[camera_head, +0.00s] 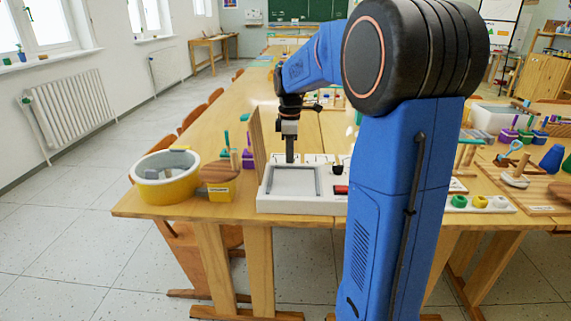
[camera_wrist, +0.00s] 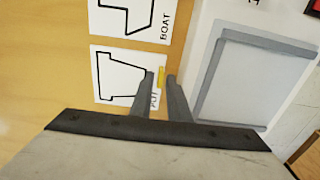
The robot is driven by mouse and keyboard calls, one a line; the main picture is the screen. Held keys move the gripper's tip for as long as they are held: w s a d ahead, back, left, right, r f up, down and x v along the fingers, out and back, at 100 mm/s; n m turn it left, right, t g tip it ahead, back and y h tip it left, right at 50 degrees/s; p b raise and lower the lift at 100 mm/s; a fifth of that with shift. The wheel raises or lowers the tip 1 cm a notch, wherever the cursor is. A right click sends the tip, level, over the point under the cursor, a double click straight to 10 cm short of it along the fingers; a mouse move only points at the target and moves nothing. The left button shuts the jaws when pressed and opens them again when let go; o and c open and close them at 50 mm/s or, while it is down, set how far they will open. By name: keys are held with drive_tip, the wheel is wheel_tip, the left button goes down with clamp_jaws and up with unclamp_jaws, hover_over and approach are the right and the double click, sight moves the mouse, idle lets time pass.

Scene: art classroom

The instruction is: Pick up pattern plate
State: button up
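Two white pattern plates with black outlines lie flat on the wooden table in the wrist view. One shows a boat (camera_wrist: 125,14) and is marked BOAT. The nearer plate (camera_wrist: 115,72) has a bucket-like outline, and its word is partly hidden by a finger. A small yellow piece (camera_wrist: 162,77) sits at the nearer plate's right edge. My gripper (camera_wrist: 161,76) points down there, its fingers apart, one on each side of the yellow piece. I cannot tell if they touch it. In the head view my gripper (camera_head: 290,160) is just behind the white tray.
The white tray with a grey frame (camera_head: 264,205) stands at the table's front edge, right beside the plates in the wrist view. A wooden upright board (camera_head: 256,141) stands left of my gripper. A yellow tub (camera_head: 170,188) is farther left.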

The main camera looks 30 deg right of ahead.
clamp_jaws()
wheel_tip(320, 180, up, 10)
idle(0.7)
